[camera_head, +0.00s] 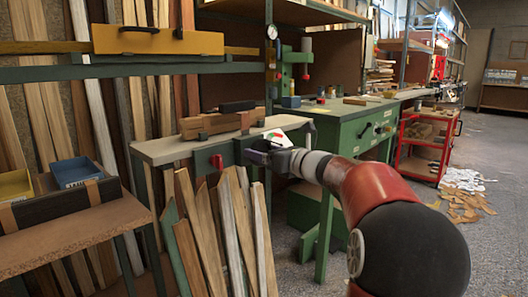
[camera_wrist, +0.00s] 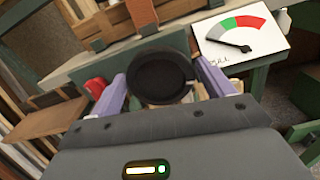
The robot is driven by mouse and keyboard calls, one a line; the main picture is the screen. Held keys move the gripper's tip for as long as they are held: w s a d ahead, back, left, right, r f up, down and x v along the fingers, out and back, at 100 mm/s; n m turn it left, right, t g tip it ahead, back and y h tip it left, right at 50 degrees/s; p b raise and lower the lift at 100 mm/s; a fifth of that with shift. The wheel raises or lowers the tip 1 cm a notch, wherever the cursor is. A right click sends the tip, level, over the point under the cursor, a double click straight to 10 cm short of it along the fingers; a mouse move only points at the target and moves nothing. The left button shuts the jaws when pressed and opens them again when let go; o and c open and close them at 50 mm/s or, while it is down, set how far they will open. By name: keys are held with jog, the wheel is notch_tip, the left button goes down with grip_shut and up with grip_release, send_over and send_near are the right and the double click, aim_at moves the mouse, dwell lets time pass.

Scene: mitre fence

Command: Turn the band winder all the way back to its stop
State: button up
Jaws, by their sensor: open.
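The band winder, a round black knob (camera_wrist: 160,77), sits on the green front of the bench between my gripper's two purple fingers in the wrist view. My gripper (camera_wrist: 160,88) is open, with one finger on each side of the knob; I cannot tell whether either touches it. In the head view my gripper (camera_head: 258,152) is at the bench front and the knob is hidden there. A white gauge card (camera_wrist: 265,42) with grey, green and red bands stands beside the knob. Its black needle points left, toward the grey end. The card also shows in the head view (camera_head: 277,139).
A red part (camera_head: 217,161) is on the bench front left of my gripper. Clamped wood blocks (camera_head: 215,122) lie on the bench top. Upright boards (camera_head: 228,225) lean below. A green cabinet (camera_head: 352,130) and red cart (camera_head: 428,145) stand to the right.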

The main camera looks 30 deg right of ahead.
jog(key=shift+w+a, duration=0.15)
jog(key=shift+w, duration=0.15)
jog(key=c, duration=0.7)
jog(key=shift+f+n+b, duration=0.15)
jog(key=shift+n+b, duration=0.15)
jog(key=shift+b, duration=0.1)
